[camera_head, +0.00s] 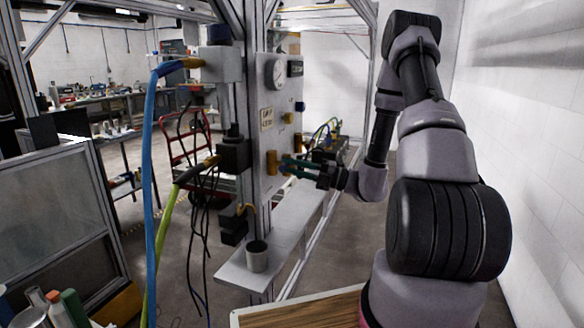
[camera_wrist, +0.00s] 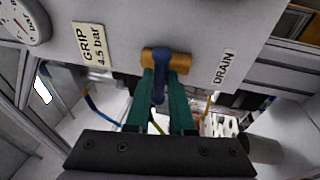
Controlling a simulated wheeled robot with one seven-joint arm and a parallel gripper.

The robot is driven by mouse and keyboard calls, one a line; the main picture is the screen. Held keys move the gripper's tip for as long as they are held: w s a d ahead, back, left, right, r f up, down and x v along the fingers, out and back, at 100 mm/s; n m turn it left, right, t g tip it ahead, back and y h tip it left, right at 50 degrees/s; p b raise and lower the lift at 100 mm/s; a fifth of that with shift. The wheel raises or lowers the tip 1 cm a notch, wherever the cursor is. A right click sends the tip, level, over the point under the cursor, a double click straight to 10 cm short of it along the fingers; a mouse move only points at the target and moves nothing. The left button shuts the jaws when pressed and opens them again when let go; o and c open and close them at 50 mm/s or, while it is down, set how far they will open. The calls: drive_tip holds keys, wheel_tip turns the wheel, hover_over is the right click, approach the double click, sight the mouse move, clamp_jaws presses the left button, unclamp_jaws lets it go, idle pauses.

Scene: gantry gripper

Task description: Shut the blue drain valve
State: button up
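The drain valve has a brass body (camera_wrist: 180,62) and a blue handle (camera_wrist: 158,84), and sits on the pale panel left of a DRAIN label (camera_wrist: 223,66). The handle points down in the wrist view. My gripper (camera_wrist: 161,82) has its two green fingers on either side of the handle, close to it. I cannot tell whether they press on it. In the head view my gripper (camera_head: 283,164) reaches the panel from the right at the brass body (camera_head: 271,162). The handle is hard to make out there.
A pressure gauge (camera_wrist: 22,20) and a GRIP 4.5 bar label (camera_wrist: 90,44) are on the same panel. A grey cup (camera_head: 257,259) stands on the shelf (camera_head: 285,236) below. Blue and green hoses (camera_head: 148,190) hang left of the panel. A white wall is at right.

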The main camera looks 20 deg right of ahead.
drive_tip(key=o, duration=0.4)
drive_tip(key=shift+d, duration=0.1)
drive_tip(key=v, duration=1)
drive_tip(key=shift+s+d, duration=0.15)
drive_tip(key=shift+d, duration=0.15)
drive_tip(key=shift+f, duration=0.15)
